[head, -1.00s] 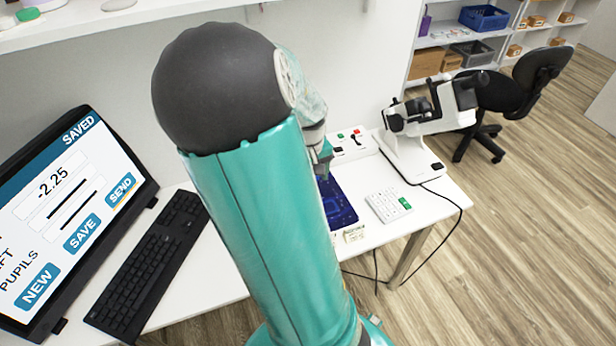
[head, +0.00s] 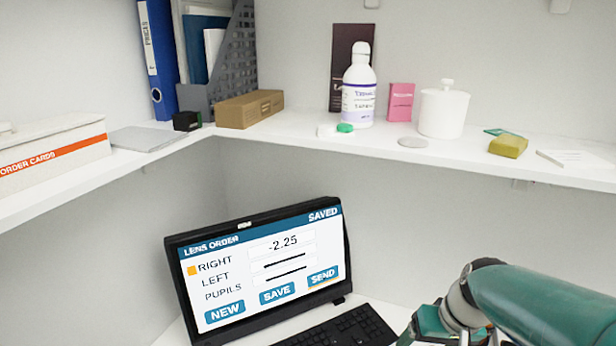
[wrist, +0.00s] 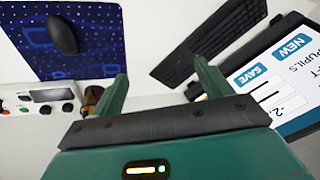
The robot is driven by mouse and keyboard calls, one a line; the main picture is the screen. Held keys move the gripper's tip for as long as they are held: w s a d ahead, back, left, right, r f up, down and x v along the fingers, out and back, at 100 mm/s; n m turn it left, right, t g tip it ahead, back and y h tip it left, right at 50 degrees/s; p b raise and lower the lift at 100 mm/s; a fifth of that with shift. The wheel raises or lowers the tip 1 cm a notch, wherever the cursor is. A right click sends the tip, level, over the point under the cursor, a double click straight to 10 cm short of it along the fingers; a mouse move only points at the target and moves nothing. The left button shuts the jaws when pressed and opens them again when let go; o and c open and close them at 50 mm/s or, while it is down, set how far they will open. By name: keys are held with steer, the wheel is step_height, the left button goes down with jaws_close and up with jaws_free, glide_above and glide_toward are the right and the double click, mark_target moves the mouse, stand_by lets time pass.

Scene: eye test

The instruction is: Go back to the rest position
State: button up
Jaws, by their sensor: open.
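My gripper (wrist: 161,84) is open in the wrist view, its two green fingers apart. In the head view my teal arm comes in at the lower right, bent, in front of the desk. The fingertips do not show there.
A monitor (head: 265,263) with a lens order page showing -2.25 and SAVED stands on the desk, a black keyboard (head: 350,329) beside it. The wrist view shows a dark mouse (wrist: 62,36) on a blue patterned mat (wrist: 95,50). A white shelf (head: 290,137) holding several items runs above.

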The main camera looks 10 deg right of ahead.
steer(key=s+a+r+n+t+h, duration=0.1)
steer(key=s+a+r+n+t, duration=0.1)
steer(key=s+a+r, duration=0.4)
steer(key=a+r, duration=0.3)
steer(key=a, duration=0.3)
steer(key=shift+a+t+h, duration=0.3)
steer(key=shift+a+t, duration=0.05)
steer(key=shift+t, duration=0.05)
jaws_close()
stand_by(1.3)
